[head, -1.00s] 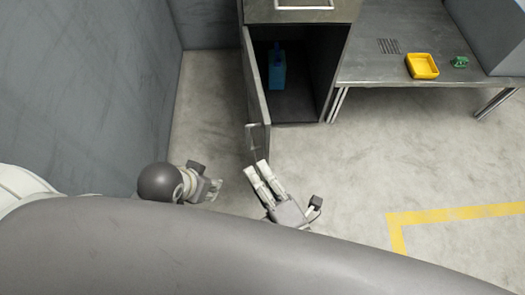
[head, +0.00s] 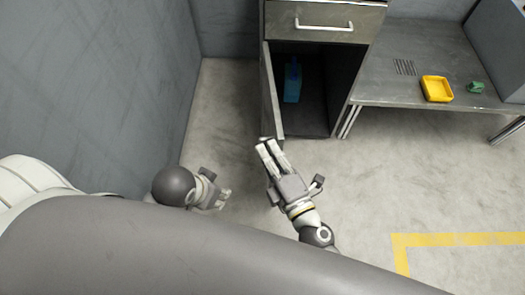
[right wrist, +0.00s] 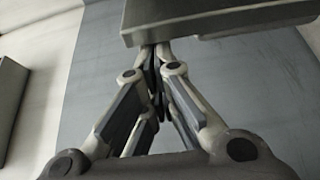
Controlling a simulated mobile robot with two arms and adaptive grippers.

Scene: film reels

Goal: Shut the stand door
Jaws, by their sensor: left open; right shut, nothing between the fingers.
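The stand (head: 325,22) is a grey cabinet with a drawer on top and an open compartment below. Its door (head: 271,95) stands wide open at the left side, its free edge toward me. My right gripper (head: 264,146) is shut and empty, with its fingertips at the door's free edge; I cannot tell if they touch. In the right wrist view the closed fingertips (right wrist: 158,52) are just below a grey slab (right wrist: 215,18), which looks like part of the door. My left gripper (head: 224,199) is open and empty, left of the door and apart from it.
A blue bottle (head: 292,82) stands inside the stand. A metal table (head: 410,105) on the right bears a yellow tray (head: 436,88) and a small green object (head: 475,87). A grey wall (head: 110,90) is on the left. The floor (head: 370,190) in front is clear.

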